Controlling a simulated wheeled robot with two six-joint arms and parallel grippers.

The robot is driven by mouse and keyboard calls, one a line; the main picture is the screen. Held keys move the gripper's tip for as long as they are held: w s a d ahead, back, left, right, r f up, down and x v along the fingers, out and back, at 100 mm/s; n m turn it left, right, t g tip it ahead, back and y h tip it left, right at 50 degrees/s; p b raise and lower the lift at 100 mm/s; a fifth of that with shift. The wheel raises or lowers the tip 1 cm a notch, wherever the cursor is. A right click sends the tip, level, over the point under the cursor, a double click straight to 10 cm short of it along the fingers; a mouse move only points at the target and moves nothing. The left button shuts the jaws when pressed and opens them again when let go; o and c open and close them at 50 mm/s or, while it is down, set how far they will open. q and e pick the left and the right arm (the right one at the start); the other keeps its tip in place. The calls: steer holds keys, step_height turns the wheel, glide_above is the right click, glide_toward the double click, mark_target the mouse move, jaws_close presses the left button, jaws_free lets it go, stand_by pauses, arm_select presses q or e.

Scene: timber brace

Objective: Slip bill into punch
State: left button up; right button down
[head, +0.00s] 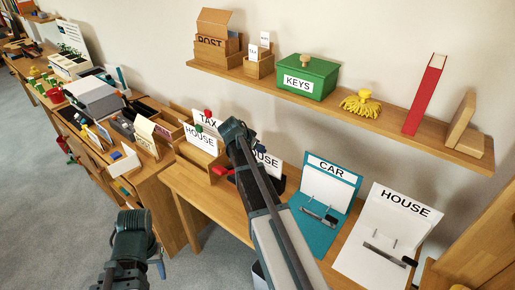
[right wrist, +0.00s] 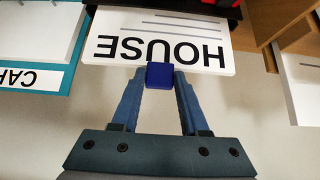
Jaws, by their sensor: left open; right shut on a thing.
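The bill, a white sheet marked HOUSE (right wrist: 160,45), has a blue tab (right wrist: 160,76). My right gripper (right wrist: 160,85) is shut on this tab. The bill's far end meets a black and red thing (right wrist: 208,6), apparently the punch, at the top edge of the right wrist view; how deep the bill sits there I cannot tell. In the head view the bill (head: 269,160) shows partly behind my right arm, which hides the right gripper. My left gripper (head: 157,262) is at the lower left over the floor, away from the bill; its fingertips are hardly visible.
A teal CAR folder (head: 319,235) and a white HOUSE folder (head: 365,225) lie right of my right arm. TAX and HOUSE sheets (head: 202,138) stand left of it. A wall shelf (head: 400,122) holds a green KEYS box (head: 307,76). Open floor lies at the left.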

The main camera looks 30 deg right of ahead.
jaws_free()
stand_by(0.4)
step_height(320, 180, up, 8)
steer(key=p, duration=0.8)
stand_by(0.4)
